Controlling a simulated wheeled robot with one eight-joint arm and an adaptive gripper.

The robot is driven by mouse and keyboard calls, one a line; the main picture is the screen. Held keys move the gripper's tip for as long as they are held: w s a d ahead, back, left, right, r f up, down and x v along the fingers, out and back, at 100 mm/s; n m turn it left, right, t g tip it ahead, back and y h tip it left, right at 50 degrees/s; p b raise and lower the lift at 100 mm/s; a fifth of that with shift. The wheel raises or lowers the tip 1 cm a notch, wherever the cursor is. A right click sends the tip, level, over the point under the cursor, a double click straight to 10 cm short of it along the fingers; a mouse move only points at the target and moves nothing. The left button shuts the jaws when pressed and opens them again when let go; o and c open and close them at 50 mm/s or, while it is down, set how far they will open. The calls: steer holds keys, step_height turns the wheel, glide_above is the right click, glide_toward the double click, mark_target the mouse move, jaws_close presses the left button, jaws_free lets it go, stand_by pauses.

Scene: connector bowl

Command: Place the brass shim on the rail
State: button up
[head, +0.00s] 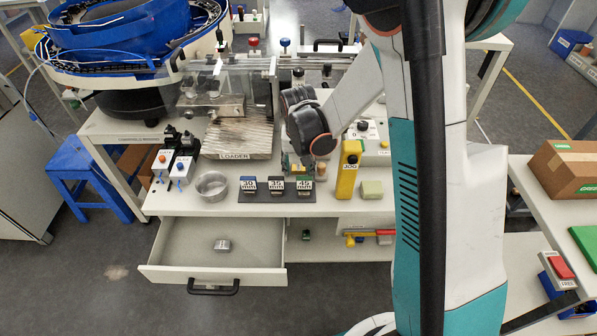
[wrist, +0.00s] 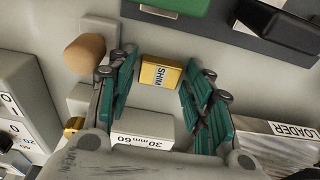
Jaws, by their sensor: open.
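The brass shim (wrist: 160,73) is a small gold block marked SHIM, lying on the pale worktop in the wrist view. My gripper (wrist: 159,70) is open, with its teal fingers on either side of the shim; clear gaps show between them. A white block marked 30 mm 60 (wrist: 143,133) lies nearer the wrist. In the head view my gripper (head: 298,164) is low over the bench behind the dark block holder, and I cannot make out the shim there. I cannot tell for certain which part is the rail; the ridged loader (head: 236,138) stands left of the gripper.
The dark holder (head: 261,205) carries three marked blocks. A tan cylinder (wrist: 85,53) stands near one finger. A yellow block (head: 347,171) stands right of my gripper, a metal bowl (head: 212,186) to the left. The open drawer (head: 180,259) juts out in front.

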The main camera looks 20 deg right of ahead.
mark_target(299, 168)
steer(key=shift+r, duration=0.1)
steer(key=c, duration=0.9)
step_height(299, 168, up, 20)
steer(key=p, duration=0.7)
steer(key=shift+s, duration=0.1)
